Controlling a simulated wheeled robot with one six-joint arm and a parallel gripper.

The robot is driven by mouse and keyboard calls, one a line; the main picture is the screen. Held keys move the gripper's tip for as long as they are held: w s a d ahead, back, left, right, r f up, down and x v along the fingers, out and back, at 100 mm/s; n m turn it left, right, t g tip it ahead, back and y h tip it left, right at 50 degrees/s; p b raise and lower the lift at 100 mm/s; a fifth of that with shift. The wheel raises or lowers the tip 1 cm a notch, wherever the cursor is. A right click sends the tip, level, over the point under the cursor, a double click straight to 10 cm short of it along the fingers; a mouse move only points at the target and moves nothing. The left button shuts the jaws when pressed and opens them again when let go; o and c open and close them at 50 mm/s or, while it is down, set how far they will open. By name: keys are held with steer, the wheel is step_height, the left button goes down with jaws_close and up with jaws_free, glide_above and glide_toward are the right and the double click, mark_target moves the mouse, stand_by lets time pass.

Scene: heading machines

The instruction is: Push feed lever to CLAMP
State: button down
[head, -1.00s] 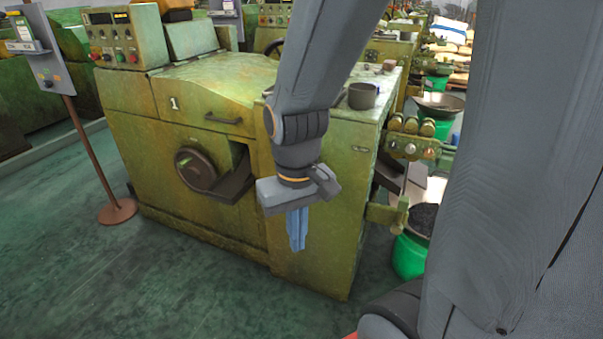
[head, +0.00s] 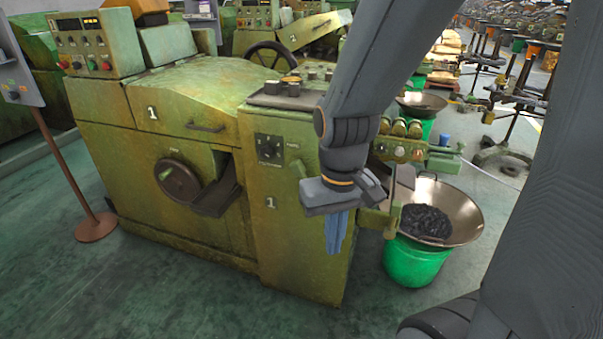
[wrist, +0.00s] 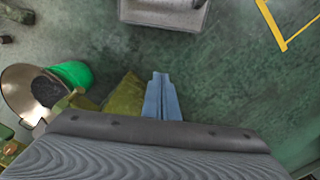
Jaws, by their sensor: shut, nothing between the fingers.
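The green machine marked 1 (head: 300,240) fills the middle of the head view. On its front is a small black selector plate (head: 269,149) with pale markings around it; the lettering is too small to read, and I cannot tell whether this is the feed lever. In the wrist view the fingers (wrist: 162,88) are over floor, beside a green machine corner (wrist: 124,98).
A metal bowl of dark pieces (head: 460,212) on a green bucket (head: 412,262) stands right of the machine. A sign post (head: 62,165) stands at left. Rollers and fittings (head: 402,150) jut from the machine's right side. The floor in front (head: 150,290) is clear.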

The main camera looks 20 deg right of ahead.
steer(key=shift+a+f, duration=0.1)
steer(key=w+d+f+n+g+h+b, duration=0.25)
steer(key=f+n+h+b, duration=0.25)
steer(key=f+b, duration=0.4)
steer(key=w+d+f+n+t+h+b, duration=0.25)
steer(key=w+h+b, duration=0.35)
steer(key=w, duration=0.4)
steer(key=w+a+n+t+h+b, duration=0.3)
steer(key=w+a+n+t+b, duration=0.3)
steer(key=w+a+t+b, duration=0.3)
steer(key=w+a+t, duration=0.4)
steer(key=w+a, duration=0.3)
steer(key=w, duration=0.3)
steer(key=shift+a+n+b, duration=0.3)
steer(key=shift+n+b, duration=0.05)
steer(key=shift+b, duration=0.05)
steer(key=shift+w+r, duration=0.1)
